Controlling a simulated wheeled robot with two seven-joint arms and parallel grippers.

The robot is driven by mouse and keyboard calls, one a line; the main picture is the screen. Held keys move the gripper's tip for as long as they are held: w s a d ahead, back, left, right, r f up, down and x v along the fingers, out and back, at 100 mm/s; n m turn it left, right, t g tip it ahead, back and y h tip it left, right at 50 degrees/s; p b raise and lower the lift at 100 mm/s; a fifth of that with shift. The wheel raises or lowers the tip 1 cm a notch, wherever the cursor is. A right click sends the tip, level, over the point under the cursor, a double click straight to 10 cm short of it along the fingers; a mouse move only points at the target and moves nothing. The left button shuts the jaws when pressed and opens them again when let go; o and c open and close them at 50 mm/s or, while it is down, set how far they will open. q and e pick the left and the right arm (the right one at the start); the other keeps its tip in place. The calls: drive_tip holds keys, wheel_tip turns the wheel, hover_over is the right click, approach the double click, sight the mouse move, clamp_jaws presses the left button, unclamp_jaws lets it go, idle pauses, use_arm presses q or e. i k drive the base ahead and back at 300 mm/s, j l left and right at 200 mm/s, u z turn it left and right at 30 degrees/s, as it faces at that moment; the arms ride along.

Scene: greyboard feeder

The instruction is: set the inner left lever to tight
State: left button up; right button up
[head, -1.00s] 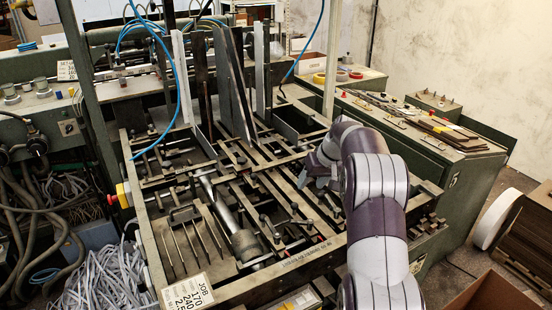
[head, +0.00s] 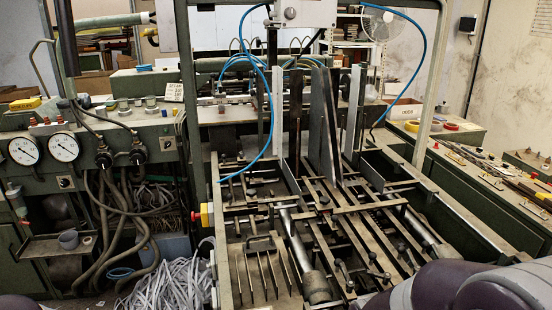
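The feeder frame (head: 462,222) is a dark metal bed of bars and rods in the middle and right of the head view. Several small levers with dark round knobs sit among its bars, one lever (head: 343,270) near the front middle and another lever (head: 374,262) just right of it. I cannot tell which is the inner left lever, or read its setting. Purple and grey parts of my arms show along the bottom edge, mostly at the lower right. Neither gripper is in view.
Upright metal plates (head: 322,125) stand on the bed, with blue hoses (head: 270,110) hanging near them. A console with two gauges (head: 64,147) is at left. Paper strips (head: 175,285) lie on the floor left of the bed. A side bench (head: 500,190) runs along the right.

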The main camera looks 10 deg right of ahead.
sight(386, 277)
drive_tip(key=z, duration=1.1)
